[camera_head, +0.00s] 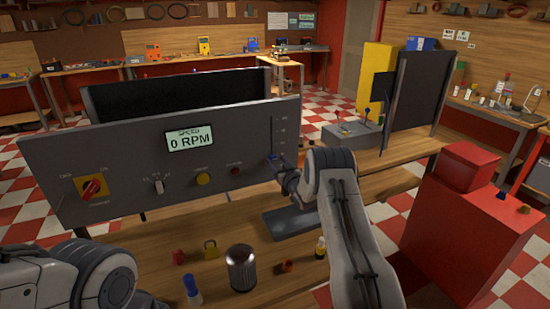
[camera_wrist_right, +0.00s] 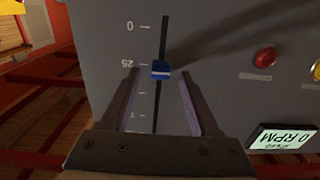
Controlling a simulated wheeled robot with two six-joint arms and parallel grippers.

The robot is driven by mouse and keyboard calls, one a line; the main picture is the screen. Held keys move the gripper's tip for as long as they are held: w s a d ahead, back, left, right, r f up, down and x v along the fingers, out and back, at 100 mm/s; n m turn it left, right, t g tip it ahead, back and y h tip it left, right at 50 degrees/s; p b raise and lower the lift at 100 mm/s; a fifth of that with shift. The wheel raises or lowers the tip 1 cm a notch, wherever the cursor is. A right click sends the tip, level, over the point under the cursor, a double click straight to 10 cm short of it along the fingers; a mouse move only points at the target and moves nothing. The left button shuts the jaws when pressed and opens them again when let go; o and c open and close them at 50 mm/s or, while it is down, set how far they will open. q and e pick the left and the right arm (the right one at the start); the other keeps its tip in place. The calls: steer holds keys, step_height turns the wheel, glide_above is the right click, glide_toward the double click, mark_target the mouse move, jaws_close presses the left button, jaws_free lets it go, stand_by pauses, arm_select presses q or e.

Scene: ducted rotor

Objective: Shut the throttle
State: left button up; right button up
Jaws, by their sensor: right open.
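The throttle is a blue slider knob (camera_wrist_right: 161,69) in a dark vertical slot on the grey control panel (camera_head: 100,160). In the right wrist view it sits beside the 25 mark, with the 0 mark a little farther up the slot in that view. In the head view the knob (camera_head: 272,157) shows small at the panel's right end. My right gripper (camera_wrist_right: 160,76) is open, its fingertips on either side of the knob; I cannot tell whether they touch it. It also shows in the head view (camera_head: 281,168), partly hidden by its arm. My left gripper is out of view.
The panel's display (camera_head: 189,138) reads 0 RPM. A red rotary switch (camera_head: 92,187), toggle, yellow button (camera_head: 203,179) and red button (camera_head: 235,171) lie left of the slider.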

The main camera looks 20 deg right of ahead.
steer(key=shift+w, duration=0.85)
jaws_close()
stand_by(0.9)
